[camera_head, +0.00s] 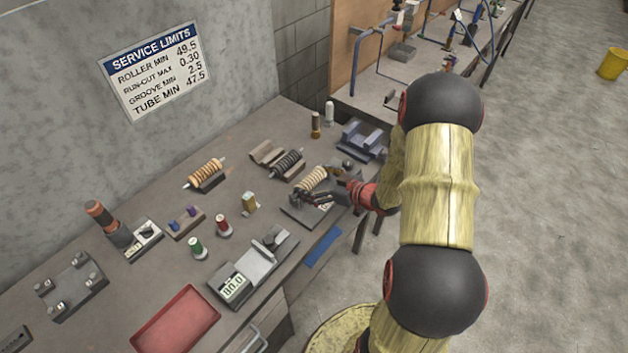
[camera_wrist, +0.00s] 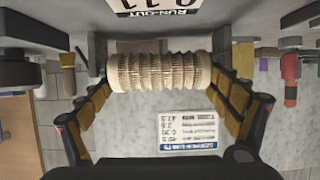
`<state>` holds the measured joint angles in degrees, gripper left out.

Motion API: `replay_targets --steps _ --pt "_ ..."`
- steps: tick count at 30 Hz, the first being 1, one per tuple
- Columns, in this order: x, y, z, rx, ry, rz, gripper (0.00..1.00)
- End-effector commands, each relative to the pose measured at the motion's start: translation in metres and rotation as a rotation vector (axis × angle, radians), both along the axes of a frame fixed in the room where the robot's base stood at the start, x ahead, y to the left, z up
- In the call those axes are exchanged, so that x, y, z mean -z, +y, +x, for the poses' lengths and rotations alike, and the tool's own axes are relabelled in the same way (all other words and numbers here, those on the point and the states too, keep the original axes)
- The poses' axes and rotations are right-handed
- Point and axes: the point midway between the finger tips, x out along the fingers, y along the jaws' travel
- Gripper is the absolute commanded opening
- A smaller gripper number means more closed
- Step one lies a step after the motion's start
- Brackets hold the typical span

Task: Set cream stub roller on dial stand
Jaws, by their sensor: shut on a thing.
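The cream stub roller (camera_head: 312,180) is ribbed and lies sideways at the right part of the bench. In the wrist view the roller (camera_wrist: 160,71) spans the gap between my fingers. My gripper (camera_head: 332,188) is shut on it, with a finger at each end. The dial stand (camera_head: 296,212) has a dark base below the roller. Its white run-out readout (camera_wrist: 155,6) shows at the top of the wrist view, and grey uprights stand near both roller ends. I cannot tell whether the roller touches the stand.
A dark ribbed roller (camera_head: 288,162) on a cradle and an orange roller (camera_head: 204,173) lie to the left. A blue-grey block (camera_head: 362,139) stands behind right. A gauge with a display (camera_head: 233,287) and a red tray (camera_head: 176,322) are toward the front left.

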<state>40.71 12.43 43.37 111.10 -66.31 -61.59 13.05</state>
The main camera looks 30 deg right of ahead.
Motion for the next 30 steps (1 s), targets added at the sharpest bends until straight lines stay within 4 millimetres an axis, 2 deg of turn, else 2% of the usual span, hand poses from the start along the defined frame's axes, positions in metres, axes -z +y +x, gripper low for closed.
replay_targets --steps 10,11,15,30 --pt "0.0013 0.0023 -0.0012 -0.004 0.003 0.002 0.53" --pt "0.0013 0.0023 -0.0012 -0.004 0.003 0.002 0.91" --pt "0.0012 0.0024 -0.0011 -0.004 0.003 0.002 0.99" --pt "-0.0004 -0.0003 -0.0027 -0.001 0.001 0.001 1.00"
